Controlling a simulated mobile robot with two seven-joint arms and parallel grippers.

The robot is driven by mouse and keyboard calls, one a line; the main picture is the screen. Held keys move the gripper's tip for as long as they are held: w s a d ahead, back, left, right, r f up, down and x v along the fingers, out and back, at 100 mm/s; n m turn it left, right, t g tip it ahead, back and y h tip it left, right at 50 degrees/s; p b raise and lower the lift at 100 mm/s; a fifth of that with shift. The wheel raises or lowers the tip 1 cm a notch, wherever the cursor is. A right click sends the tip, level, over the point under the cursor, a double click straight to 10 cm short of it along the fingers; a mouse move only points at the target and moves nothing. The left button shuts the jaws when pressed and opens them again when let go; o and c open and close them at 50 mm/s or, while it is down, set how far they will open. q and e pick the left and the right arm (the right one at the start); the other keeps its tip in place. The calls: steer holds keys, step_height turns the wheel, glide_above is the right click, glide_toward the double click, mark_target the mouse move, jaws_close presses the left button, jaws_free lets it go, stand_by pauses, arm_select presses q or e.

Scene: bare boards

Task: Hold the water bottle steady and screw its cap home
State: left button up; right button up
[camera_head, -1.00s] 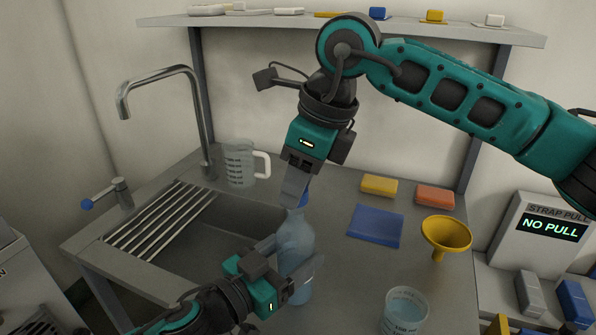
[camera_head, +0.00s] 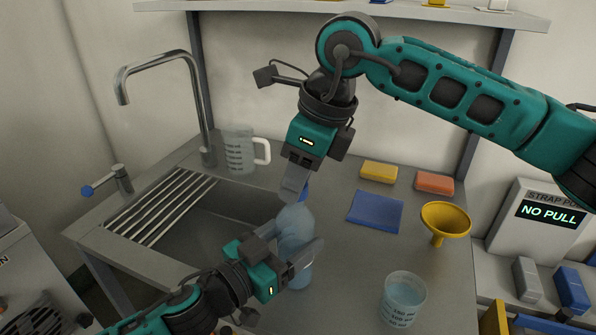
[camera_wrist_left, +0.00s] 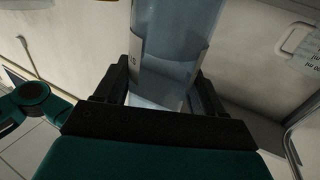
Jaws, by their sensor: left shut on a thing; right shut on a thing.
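The water bottle (camera_head: 294,225) is pale blue and translucent. It stands about upright at the front of the steel counter, right of the sink. My left gripper (camera_head: 291,243) is shut around its body. The left wrist view shows the bottle (camera_wrist_left: 175,40) between the two fingers, with its top out of frame. My right gripper (camera_head: 294,188) points down over the bottle's mouth and is shut on the blue cap (camera_head: 304,191). Only a sliver of the cap shows beside the finger. The threads are hidden, so I cannot tell how far the cap is seated.
A measuring jug (camera_head: 238,150) stands behind the sink, near the tap (camera_head: 200,100). Right of the bottle are a blue cloth (camera_head: 375,212), yellow (camera_head: 379,172) and orange (camera_head: 435,183) sponges, a yellow funnel (camera_head: 445,222) and a beaker of water (camera_head: 403,300).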

steer(key=shift+f, duration=0.5)
stand_by(0.3)
steer(key=m+t, duration=0.1)
steer(key=m, duration=0.2)
steer(key=shift+s+h, duration=0.1)
steer(key=shift+h, duration=0.2)
steer(key=m+h, duration=0.1)
steer(key=m, duration=0.4)
steer(key=shift+a+t, duration=0.15)
steer(key=shift+t, duration=0.25)
steer(key=m+h, duration=0.1)
steer(key=m, duration=0.2)
steer(key=m+h, duration=0.1)
steer(key=m, duration=0.3)
steer(key=shift+a+f, duration=0.1)
steer(key=shift+a, duration=0.05)
steer(key=m+h, duration=0.1)
steer(key=m, duration=0.3)
steer(key=shift+a, duration=0.1)
steer(key=m+h, duration=0.1)
steer(key=m, duration=0.3)
steer(key=shift+g, duration=0.3)
steer(key=m+g, duration=0.1)
steer(key=m, duration=0.3)
steer(key=shift+h, duration=0.4)
steer(key=m, duration=0.2)
steer(key=m+g, duration=0.1)
steer(key=m, duration=0.2)
steer(key=shift+w+g, duration=0.2)
steer(key=shift+g, duration=0.1)
